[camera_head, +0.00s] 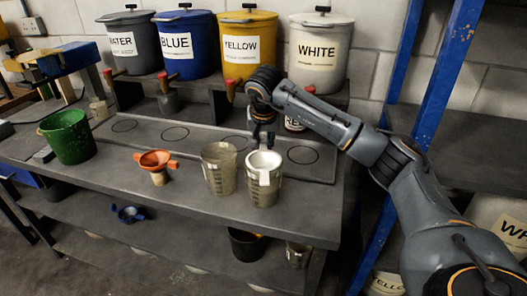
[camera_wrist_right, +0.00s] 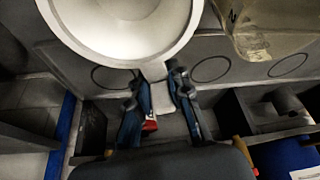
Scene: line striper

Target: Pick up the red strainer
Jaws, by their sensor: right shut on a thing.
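The red strainer (camera_head: 155,159), orange-red with side tabs, sits on the bench left of the measuring cups, with a small tan part below its bowl. My right gripper (camera_head: 262,138) is well to its right, above and behind the right-hand measuring cup (camera_head: 263,193). A white strainer (camera_head: 264,161) sits at that cup's mouth. In the right wrist view, the white strainer (camera_wrist_right: 125,28) fills the upper left, and its tab lies between the fingers of my right gripper (camera_wrist_right: 160,105), shut on it. The red strainer is not visible there. My left gripper is not in view.
A second measuring cup (camera_head: 219,168) stands close left of the white strainer. A green bucket (camera_head: 67,137) is at the bench's left. Labelled paint buckets (camera_head: 250,48) line the back shelf. A blue upright post (camera_head: 446,70) is at right. A blue strainer (camera_head: 130,213) lies lower down.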

